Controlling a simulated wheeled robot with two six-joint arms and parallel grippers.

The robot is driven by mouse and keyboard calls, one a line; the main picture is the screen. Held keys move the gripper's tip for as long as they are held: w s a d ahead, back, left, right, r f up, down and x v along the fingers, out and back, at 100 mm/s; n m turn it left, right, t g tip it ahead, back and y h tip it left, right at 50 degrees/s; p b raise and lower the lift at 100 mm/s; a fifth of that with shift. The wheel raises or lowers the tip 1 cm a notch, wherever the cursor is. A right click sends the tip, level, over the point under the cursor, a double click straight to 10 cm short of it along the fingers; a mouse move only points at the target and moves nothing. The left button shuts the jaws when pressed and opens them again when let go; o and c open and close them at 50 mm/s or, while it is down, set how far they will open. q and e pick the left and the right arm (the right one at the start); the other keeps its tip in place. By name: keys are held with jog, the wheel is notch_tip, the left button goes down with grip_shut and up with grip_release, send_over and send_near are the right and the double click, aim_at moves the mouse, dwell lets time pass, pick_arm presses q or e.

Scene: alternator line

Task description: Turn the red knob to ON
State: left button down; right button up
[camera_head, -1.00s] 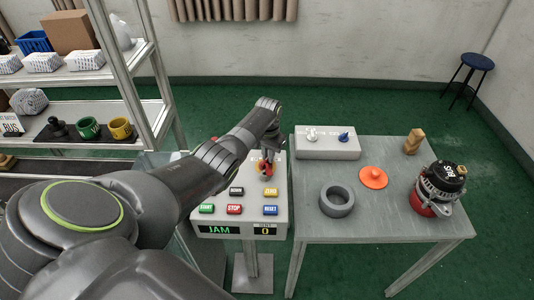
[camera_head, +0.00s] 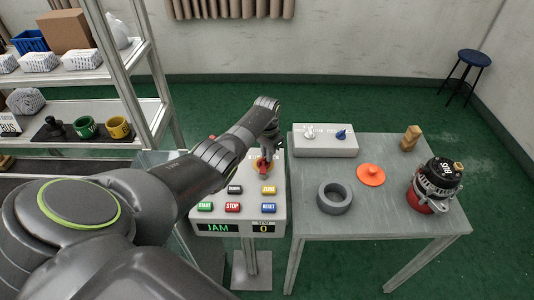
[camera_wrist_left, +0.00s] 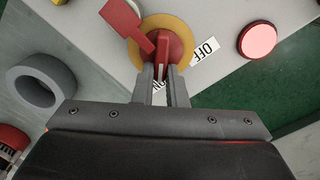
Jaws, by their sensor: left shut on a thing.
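The red knob (camera_wrist_left: 163,46) sits on a round yellow plate (camera_wrist_left: 148,58) on the grey control panel; it also shows in the head view (camera_head: 261,165). My left gripper (camera_wrist_left: 166,75) is shut on the knob's grip, one finger on each side. A white mark on the knob shows between the fingers, at the end towards the partly hidden ON label (camera_wrist_left: 158,87). The OFF label (camera_wrist_left: 205,48) lies to the right of the knob in the wrist view. A red arm-like piece (camera_wrist_left: 122,20) sticks out up-left from the knob. My right gripper is not in view.
A grey table (camera_head: 310,235) to the right holds a switch box (camera_head: 325,147), a grey ring (camera_head: 334,198), an orange disc (camera_head: 370,175) and an alternator (camera_head: 434,187).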

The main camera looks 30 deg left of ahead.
pick_arm(q)
jog(key=c, duration=1.5)
grip_release()
jog(key=shift+o, duration=0.2)
jog(key=shift+r, duration=0.1)
jog(key=shift+w+r, duration=0.1)
jog(key=shift+r, duration=0.35)
notch_tip(320, 180, up, 16)
jog(key=b, duration=0.2)
jog(key=shift+r, duration=0.25)
